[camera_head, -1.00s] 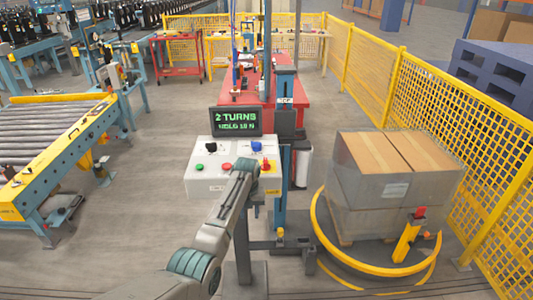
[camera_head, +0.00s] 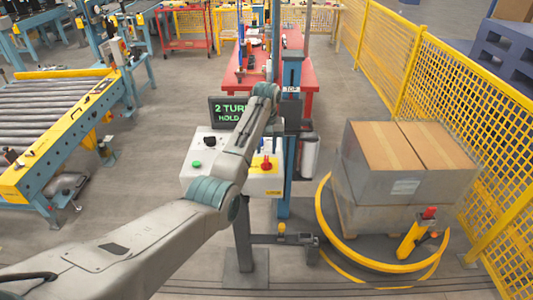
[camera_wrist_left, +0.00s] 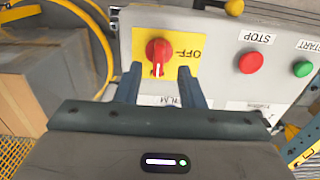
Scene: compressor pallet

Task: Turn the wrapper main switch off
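The wrapper main switch (camera_head: 267,163) is a red knob on a yellow plate, at the right of the grey control box (camera_head: 225,178). In the left wrist view the red knob (camera_wrist_left: 157,52) has a white mark pointing down, and the word OFF is printed beside it on the right. My left gripper (camera_wrist_left: 160,77) is open, with one finger on each side just below the knob in the picture. In the head view my left arm hides part of the box. My right gripper is out of view.
A red STOP button (camera_wrist_left: 252,62) and a green START button (camera_wrist_left: 302,68) are on the same panel. A display (camera_head: 228,112) stands above the box, partly covered. Wrapped cartons (camera_head: 405,170) stand on the turntable at right, inside a yellow fence (camera_head: 440,95).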

